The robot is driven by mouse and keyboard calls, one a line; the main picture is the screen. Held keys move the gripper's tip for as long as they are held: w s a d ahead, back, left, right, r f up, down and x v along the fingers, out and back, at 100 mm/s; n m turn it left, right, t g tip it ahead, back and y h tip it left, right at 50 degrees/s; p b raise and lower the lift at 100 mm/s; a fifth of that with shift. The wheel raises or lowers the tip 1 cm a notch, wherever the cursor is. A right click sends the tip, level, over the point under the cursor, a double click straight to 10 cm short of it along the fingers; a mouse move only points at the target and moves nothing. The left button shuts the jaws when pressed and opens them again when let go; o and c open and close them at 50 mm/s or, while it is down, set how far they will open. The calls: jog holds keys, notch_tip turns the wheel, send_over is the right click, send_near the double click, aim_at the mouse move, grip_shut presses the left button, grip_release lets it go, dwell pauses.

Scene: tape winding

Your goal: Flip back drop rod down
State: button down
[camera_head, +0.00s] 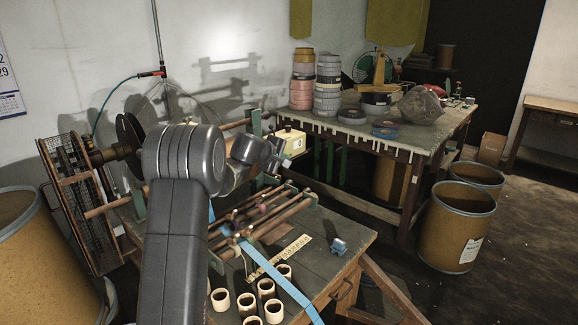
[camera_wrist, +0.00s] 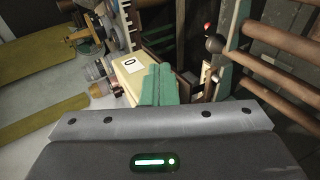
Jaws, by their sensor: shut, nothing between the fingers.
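My gripper (camera_wrist: 158,86) shows in the wrist view as two green fingers pressed together with nothing between them. It is beside a cream box (camera_wrist: 128,75) marked "0". Wooden rods (camera_wrist: 285,76) of the winding machine lie to its right, apart from the fingers. In the head view, several rods (camera_head: 262,222) lie across the bench, with a blue tape (camera_head: 275,275) running over the front. Another rod (camera_head: 236,124) is higher at the back, partly hidden by my arm. I cannot tell for sure which is the back drop rod. My gripper (camera_head: 277,163) is above the bench beside the box (camera_head: 291,142).
Several cardboard cores (camera_head: 266,288), a yellow ruler (camera_head: 279,257) and a small blue object (camera_head: 339,246) lie on the bench (camera_head: 325,275). A wire-guarded wheel (camera_head: 75,200) stands left. A table with tape stacks (camera_head: 328,85) and brown drums (camera_head: 457,225) are right.

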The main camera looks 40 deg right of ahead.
jog(key=s+a+r, duration=0.1)
jog(key=a+r, duration=0.2)
jog(key=r, duration=0.4)
jog(key=shift+s+a+r, duration=0.2)
jog(key=shift+r, duration=0.2)
jog(key=d+f, duration=0.1)
jog(key=f, duration=0.3)
jog(key=w+d+f, duration=0.1)
jog(key=d+f, duration=0.1)
jog(key=f, duration=0.2)
jog(key=w+d+f+b, duration=0.1)
jog(key=d+f, duration=0.1)
jog(key=f, duration=0.2)
jog(key=shift+w+d+f, duration=0.15)
jog(key=shift+w+f, duration=0.05)
jog(key=shift+f, duration=0.2)
jog(key=shift+r, duration=0.15)
